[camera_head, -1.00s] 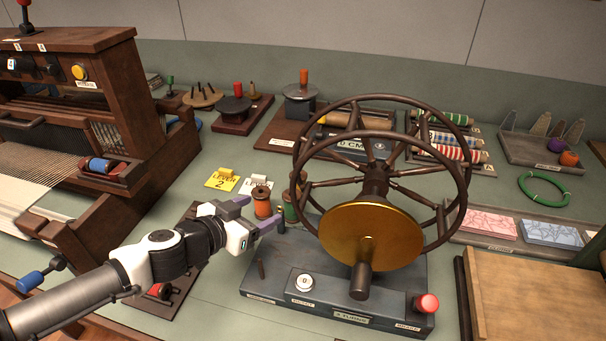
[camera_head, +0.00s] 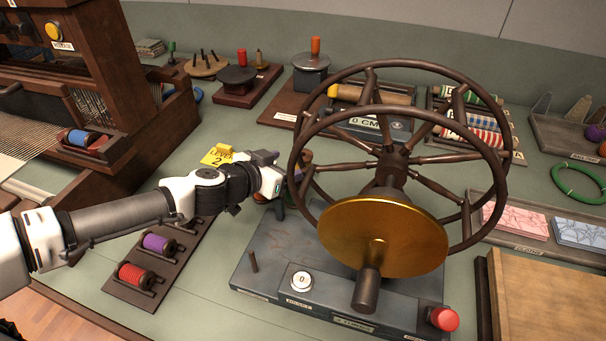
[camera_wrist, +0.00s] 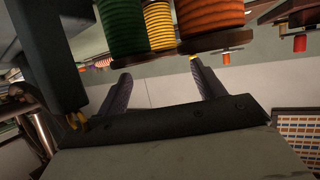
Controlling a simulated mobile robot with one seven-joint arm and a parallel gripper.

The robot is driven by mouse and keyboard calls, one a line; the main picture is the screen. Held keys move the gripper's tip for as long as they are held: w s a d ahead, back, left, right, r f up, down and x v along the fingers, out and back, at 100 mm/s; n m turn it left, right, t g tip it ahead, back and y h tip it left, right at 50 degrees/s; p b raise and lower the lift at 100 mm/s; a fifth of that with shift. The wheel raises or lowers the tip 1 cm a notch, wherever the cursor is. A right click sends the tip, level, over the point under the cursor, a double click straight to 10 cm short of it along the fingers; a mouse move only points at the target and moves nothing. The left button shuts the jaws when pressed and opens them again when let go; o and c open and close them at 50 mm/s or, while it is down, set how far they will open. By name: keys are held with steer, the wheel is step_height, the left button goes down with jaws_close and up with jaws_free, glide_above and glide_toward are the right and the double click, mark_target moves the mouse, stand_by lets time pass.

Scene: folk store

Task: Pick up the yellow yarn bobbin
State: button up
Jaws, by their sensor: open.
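The yellow yarn bobbin (camera_wrist: 160,26) shows at the top of the wrist view, between a green bobbin (camera_wrist: 122,25) and an orange bobbin (camera_wrist: 209,22). My gripper (camera_wrist: 162,82) is open and empty there, one finger towards the green side and one towards the orange side. The yellow bobbin lies beyond the fingertips, in line with the gap between them. In the head view my gripper (camera_head: 285,166) is just left of the large spoked wheel (camera_head: 302,205). The yellow bobbin is hidden there behind my gripper and arm.
The wheel's grey base (camera_head: 268,262) lies in front and to the right of my gripper. A rack with red (camera_head: 138,275) and purple (camera_head: 158,243) bobbins lies below my arm. The wooden loom (camera_head: 95,60) fills the left.

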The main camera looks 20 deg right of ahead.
mark_target(300, 157)
steer(key=shift+w+d+f, duration=0.2)
steer(key=shift+w+d, duration=0.1)
steer(key=shift+d, duration=0.05)
steer(key=b+x, duration=0.3)
steer(key=x, duration=0.1)
steer(key=shift+w+a+f+b, duration=0.1)
steer(key=shift+w+a+b, duration=0.15)
steer(key=shift+b, duration=0.15)
steer(key=shift+w+d+b, duration=0.3)
steer(key=shift+w+d, duration=0.1)
steer(key=shift+d, duration=0.1)
steer(key=c, duration=1.1)
steer(key=shift+o, duration=0.2)
